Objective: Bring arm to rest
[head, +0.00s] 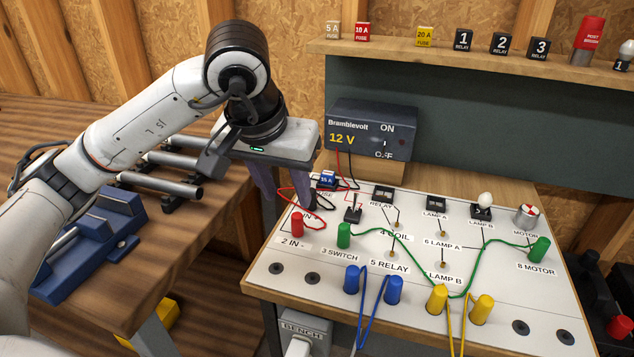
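My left arm (130,130) comes in from the left and reaches over the gap between the wooden workbench and the white test board (400,330). My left gripper (284,203) points down near the board's back left corner. Its two dark fingers stand apart, with nothing visible between them. They are just left of the blue 15 A fuse (327,179), which sits at the spot labelled FUSE. The fingertips are close to the red wire and the red plug (297,224); I cannot tell whether they touch anything. My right gripper is not in view.
The Bramblevolt 12 V supply (370,130) stands behind the board. Green, blue and yellow leads loop over it. A shelf (400,68) above holds fuses, relays and a red cylinder. A blue vise (95,240) and metal bars (165,183) lie on the workbench (40,125) at left.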

